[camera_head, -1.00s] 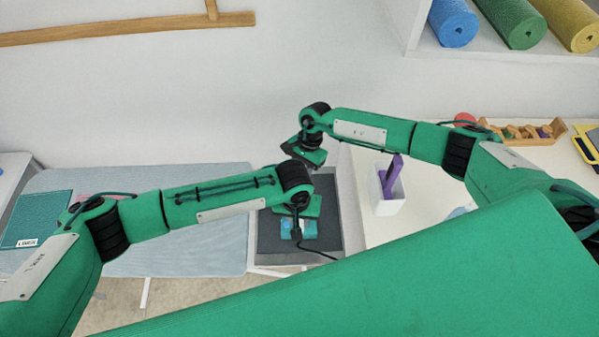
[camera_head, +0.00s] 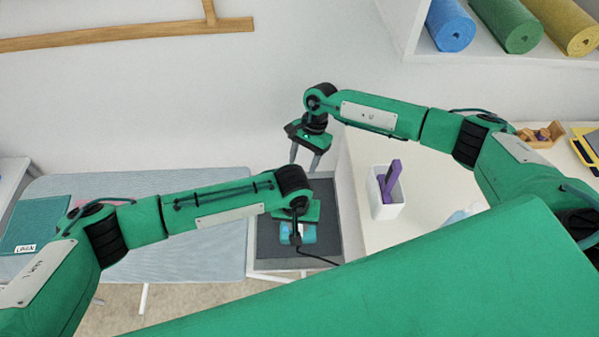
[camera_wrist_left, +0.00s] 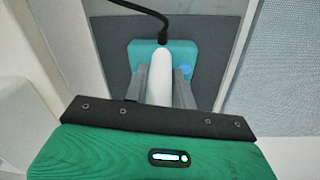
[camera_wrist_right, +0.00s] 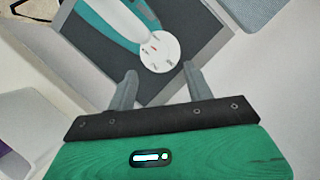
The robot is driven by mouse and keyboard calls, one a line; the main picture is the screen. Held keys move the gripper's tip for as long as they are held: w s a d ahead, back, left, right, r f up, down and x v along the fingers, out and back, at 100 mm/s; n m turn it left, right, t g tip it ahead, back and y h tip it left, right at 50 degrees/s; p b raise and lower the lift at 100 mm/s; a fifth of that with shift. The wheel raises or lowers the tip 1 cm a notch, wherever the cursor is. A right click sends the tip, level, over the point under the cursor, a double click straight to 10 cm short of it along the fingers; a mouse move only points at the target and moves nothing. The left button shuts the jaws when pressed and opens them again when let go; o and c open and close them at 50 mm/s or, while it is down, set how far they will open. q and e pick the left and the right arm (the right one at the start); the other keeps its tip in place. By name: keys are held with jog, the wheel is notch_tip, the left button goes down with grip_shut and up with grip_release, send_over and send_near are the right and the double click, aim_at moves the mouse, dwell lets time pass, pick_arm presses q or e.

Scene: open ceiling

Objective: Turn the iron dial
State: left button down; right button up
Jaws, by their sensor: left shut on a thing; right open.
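The teal and white iron (camera_head: 308,236) is on the dark grey board (camera_head: 269,242) below my arms. My left gripper (camera_wrist_left: 162,86) is shut on its white handle (camera_wrist_left: 163,62), one finger on each side. The iron dial (camera_wrist_right: 160,52) is a round white disc with small marks, clear in the right wrist view. My right gripper (camera_wrist_right: 162,74) is open, its fingers pointing toward the dial with nothing between them. In the head view, my right gripper (camera_head: 304,162) hangs above and behind the iron, apart from it. The dial is hidden in the head view.
A black cord (camera_wrist_left: 140,7) runs from the iron. A white container (camera_head: 386,207) with a purple object (camera_head: 390,179) stands on the white table to the right. A pale blue ironing board (camera_head: 150,185) lies left, and a wall rises behind.

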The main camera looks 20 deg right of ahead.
jog(key=v, duration=0.5)
jog(key=shift+d+r, duration=0.1)
jog(key=shift+r, duration=0.15)
jog(key=s+a+n+t+h, duration=0.3)
jog(key=a+n, duration=0.1)
jog(key=f, duration=1.1)
jog(key=shift+s+a+f, duration=0.1)
jog(key=shift+a+f, duration=0.05)
jog(key=shift+a, duration=0.05)
jog(key=shift+m, duration=0.3)
jog(key=c, duration=1)
